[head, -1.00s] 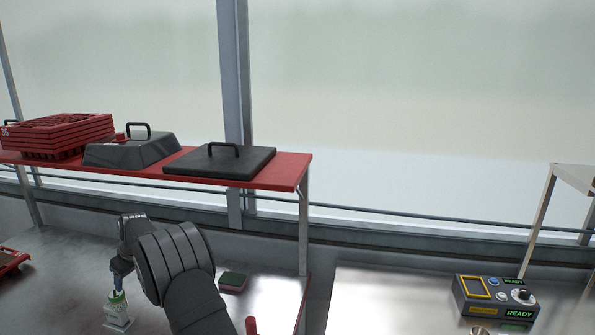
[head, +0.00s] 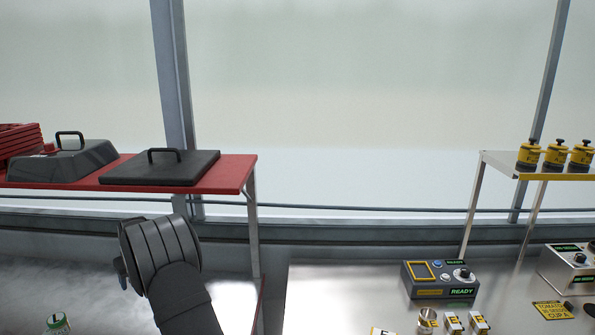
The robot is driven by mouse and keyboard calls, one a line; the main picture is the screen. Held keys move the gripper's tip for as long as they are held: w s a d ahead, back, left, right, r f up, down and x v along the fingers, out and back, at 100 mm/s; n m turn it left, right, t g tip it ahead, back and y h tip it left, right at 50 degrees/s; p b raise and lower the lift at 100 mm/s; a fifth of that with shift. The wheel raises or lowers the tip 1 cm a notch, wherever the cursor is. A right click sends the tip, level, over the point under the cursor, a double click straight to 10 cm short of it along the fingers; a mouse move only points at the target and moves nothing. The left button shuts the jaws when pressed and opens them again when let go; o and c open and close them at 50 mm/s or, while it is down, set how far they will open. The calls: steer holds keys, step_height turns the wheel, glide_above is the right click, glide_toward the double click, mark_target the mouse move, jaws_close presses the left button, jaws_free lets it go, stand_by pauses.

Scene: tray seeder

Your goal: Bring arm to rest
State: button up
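My arm (head: 170,270) reaches up from the bottom edge, left of the middle of the head view. Its dark ribbed wrist hides most of my gripper, and only a small dark part shows at the wrist's left side. The fingers cannot be seen, so I cannot tell whether they are open or shut. A small white and green container (head: 57,323) stands on the metal bench at the bottom left, cut off by the frame edge. My wrist is to its right, apart from it in the picture.
A red shelf (head: 230,178) behind my arm bears a flat black lid (head: 160,168), a dark domed cover (head: 65,160) and red trays (head: 20,140). A control box (head: 440,283) reading READY stands on the right bench. Yellow canisters (head: 555,156) stand on the right shelf.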

steer(key=w+d+f+m, duration=0.3)
steer(key=w+d, duration=0.3)
steer(key=shift+t+h, duration=0.4)
steer(key=s+a+f, duration=0.1)
steer(key=a+f, duration=0.4)
steer(key=a, duration=0.2)
steer(key=s+a+f, duration=0.1)
steer(key=a+f, duration=0.2)
steer(key=a, duration=0.1)
steer(key=shift+s+a+f, duration=0.15)
steer(key=shift+s+f, duration=0.15)
steer(key=shift+s, duration=0.05)
steer(key=shift+f, duration=0.5)
steer(key=shift+r, duration=0.1)
steer(key=shift+r, duration=0.25)
steer(key=shift+w+d+r, duration=0.1)
steer(key=shift+d+r, duration=0.15)
steer(key=shift+r, duration=0.3)
steer(key=shift+w+d+r, duration=0.1)
steer(key=shift+d+r, duration=0.15)
steer(key=shift+r, duration=0.25)
steer(key=w+d+r, duration=0.2)
steer(key=d+r, duration=0.4)
steer(key=d, duration=0.4)
steer(key=shift+n, duration=0.8)
steer(key=shift+s+a+r, duration=0.6)
steer(key=shift+s+a, duration=0.2)
steer(key=shift+s, duration=0.05)
steer(key=shift+s+a+r, duration=0.6)
steer(key=shift+s+a, duration=0.2)
